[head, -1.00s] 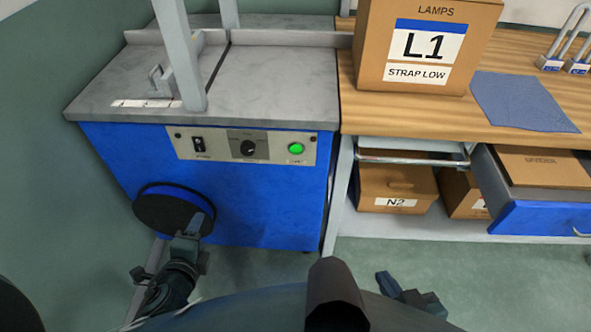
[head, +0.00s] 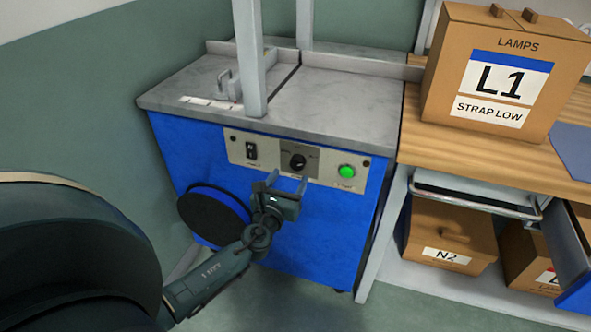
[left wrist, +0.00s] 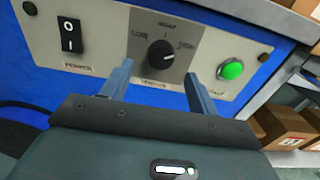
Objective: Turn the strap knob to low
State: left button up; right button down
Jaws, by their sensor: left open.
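The strap knob (head: 298,161) is a black round dial on the grey control panel (head: 270,152) of the blue strapping machine. In the left wrist view the knob (left wrist: 161,54) has LOW at its left and HIGH at its right, with a middle label above. Its white pointer line looks nearer the middle than LOW, though its exact setting is hard to tell. My left gripper (head: 288,184) is open and empty just in front of and below the knob. In the left wrist view its fingers (left wrist: 158,82) stand apart on either side below the knob, not touching it. My right gripper is not in view.
A black power switch (left wrist: 71,35) is left of the knob and a green button (left wrist: 231,69) is right of it. A black reel (head: 214,215) sits on the machine's front. The L1 box (head: 497,90), labelled STRAP LOW, stands on the wooden bench (head: 560,165) at right.

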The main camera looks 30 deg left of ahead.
aim_at(296, 166)
pick_arm(q)
jog(key=x, duration=0.4)
jog(key=shift+w, duration=0.45)
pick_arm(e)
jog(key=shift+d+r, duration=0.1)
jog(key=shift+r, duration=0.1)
pick_arm(q)
jog(key=c, duration=1)
jog(key=shift+o, duration=0.2)
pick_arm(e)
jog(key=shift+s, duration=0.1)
